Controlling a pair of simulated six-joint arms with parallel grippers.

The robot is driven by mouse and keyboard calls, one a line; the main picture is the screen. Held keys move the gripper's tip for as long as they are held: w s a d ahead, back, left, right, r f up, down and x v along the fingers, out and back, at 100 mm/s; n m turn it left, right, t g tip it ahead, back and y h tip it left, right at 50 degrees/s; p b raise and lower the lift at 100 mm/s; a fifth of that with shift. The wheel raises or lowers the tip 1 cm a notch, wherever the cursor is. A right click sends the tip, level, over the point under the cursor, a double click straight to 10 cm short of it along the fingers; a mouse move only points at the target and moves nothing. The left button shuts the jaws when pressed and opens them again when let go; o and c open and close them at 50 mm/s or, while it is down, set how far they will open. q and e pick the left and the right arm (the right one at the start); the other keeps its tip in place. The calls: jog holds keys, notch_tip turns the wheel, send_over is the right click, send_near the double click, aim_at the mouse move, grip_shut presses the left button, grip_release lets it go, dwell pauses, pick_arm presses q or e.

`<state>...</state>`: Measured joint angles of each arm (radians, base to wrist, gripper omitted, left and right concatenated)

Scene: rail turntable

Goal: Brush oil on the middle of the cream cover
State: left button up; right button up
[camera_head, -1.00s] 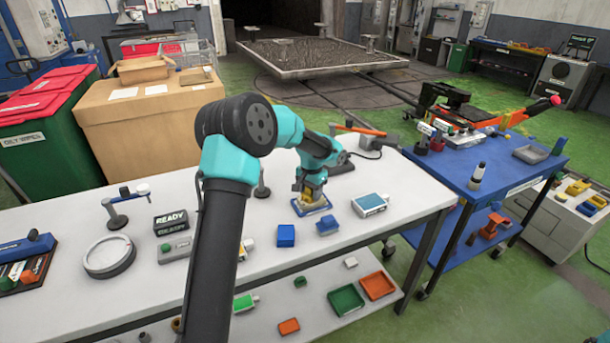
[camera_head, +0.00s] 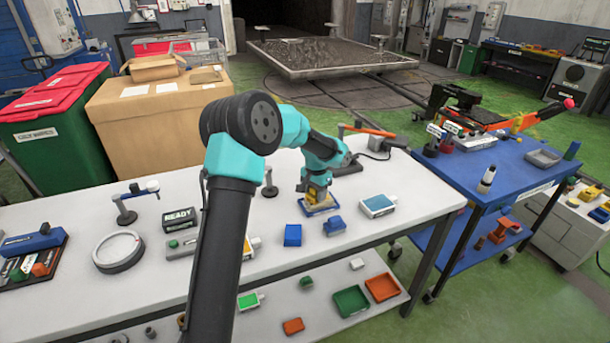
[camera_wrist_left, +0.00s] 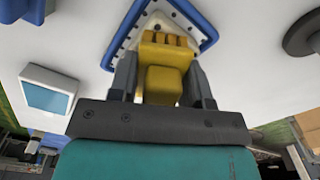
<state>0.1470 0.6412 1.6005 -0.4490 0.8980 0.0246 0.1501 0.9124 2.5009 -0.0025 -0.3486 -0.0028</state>
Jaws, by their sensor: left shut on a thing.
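My left gripper (camera_head: 318,184) is shut on a yellow block-like tool (camera_wrist_left: 165,82), which looks like the brush; the wrist view shows it between both fingers. The tool stands upright over a pale, blue-edged plate (camera_head: 322,211) with dark dots along its rim, seen also in the wrist view (camera_wrist_left: 128,48). This plate may be the cream cover. The tool's lower end appears at or just above the plate; contact and any oil cannot be made out. My right gripper is not in view.
On the white bench are a blue block (camera_head: 292,235), a smaller blue piece (camera_head: 334,226), a blue-topped box (camera_head: 377,205), a round ring (camera_head: 118,251) and a READY sign (camera_head: 180,219). A blue cart (camera_head: 480,180) stands to the right.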

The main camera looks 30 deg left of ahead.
pick_arm(q)
jog(key=shift+s+a, duration=0.65)
jog(key=shift+s, duration=0.35)
jog(key=shift+a+r, duration=0.15)
jog(key=shift+r, duration=3.9)
